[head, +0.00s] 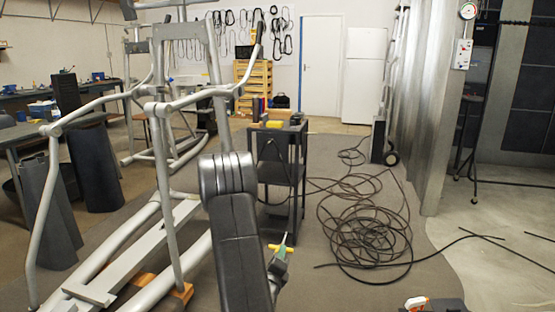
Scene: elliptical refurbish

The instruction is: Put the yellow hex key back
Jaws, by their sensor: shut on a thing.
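The yellow hex key (289,250) shows as a small yellow bar low in the middle of the head view. My gripper (281,256) is shut on it, just right of my dark arm link and in front of the black tool cart. The fingertips are small here, and the exact grip and the key's shaft cannot be made out. The black tool cart (278,163) stands beyond my arm. On its top are a yellow item (273,124) and a group of upright coloured handles (259,105), too small to tell apart.
A grey elliptical machine (168,190) fills the left side. Loops of black cable (365,225) lie on the floor right of the cart. An orange and white tool (416,303) is at the bottom edge. A wooden drawer unit (254,78) stands behind the cart.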

